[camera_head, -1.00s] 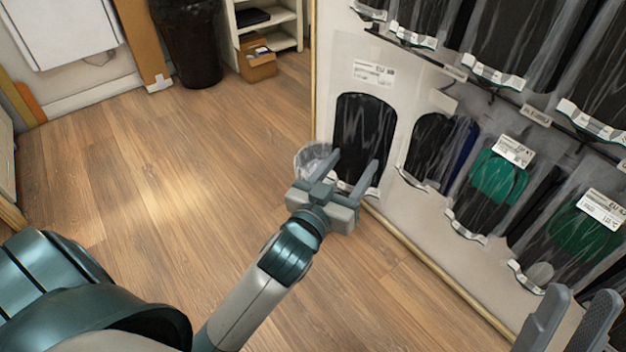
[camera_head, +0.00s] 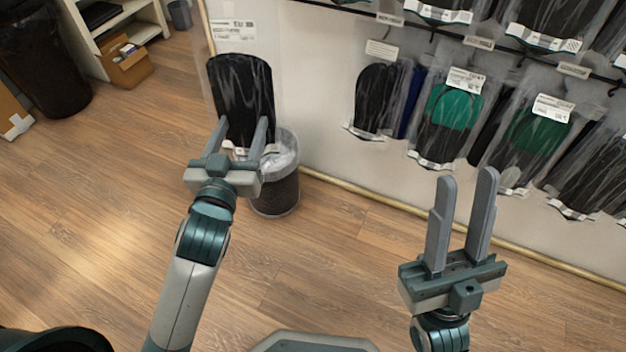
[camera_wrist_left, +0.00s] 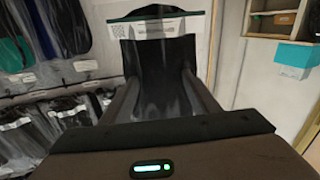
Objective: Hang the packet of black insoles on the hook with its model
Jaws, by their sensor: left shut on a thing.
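The packet of black insoles (camera_head: 241,88) is clear plastic with a white label at its top. My left gripper (camera_head: 244,128) is shut on the packet's lower part and holds it upright, in front of the wall display's left end. The packet also shows between the fingers in the left wrist view (camera_wrist_left: 157,72). My right gripper (camera_head: 466,190) is open and empty, in front of the display. Packets hang on hooks on the display, among them a black one (camera_head: 375,98) and a green and black one (camera_head: 449,118). A bare hook (camera_head: 616,88) shows at the far right.
A mesh waste bin (camera_head: 277,192) stands behind my left gripper. A dark bin (camera_head: 42,62), a cardboard box (camera_head: 127,66) and a white shelf (camera_head: 150,14) stand at the upper left. The wooden floor between my arms is clear.

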